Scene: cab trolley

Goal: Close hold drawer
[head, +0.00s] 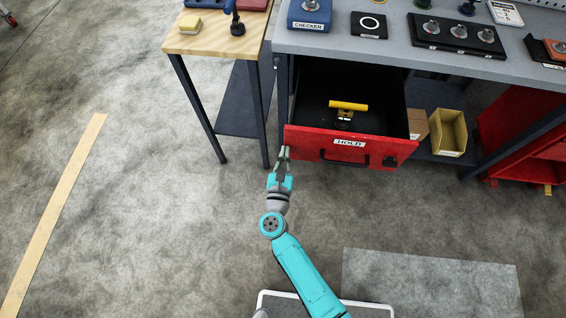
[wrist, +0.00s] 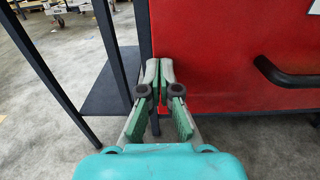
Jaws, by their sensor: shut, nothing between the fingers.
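The hold drawer (head: 300,143) has a red front labelled HOLD and a dark inside, and it stands pulled open below the grey bench. A yellow-handled tool (head: 348,105) lies in it. The black bar handle (head: 343,160) is low on the front; in the wrist view the handle (wrist: 285,75) is at the right. My gripper (head: 284,153) is shut and empty at the left end of the drawer front. In the wrist view my gripper's fingertips (wrist: 160,68) overlap the red front's left edge (wrist: 215,60); I cannot tell whether they touch it.
A wooden-topped side table (head: 215,42) with dark legs stands close on the left. The grey bench (head: 400,50) above carries the checker and other devices. A yellow bin (head: 447,133) and a red cabinet (head: 530,140) are at the right. The floor in front is clear.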

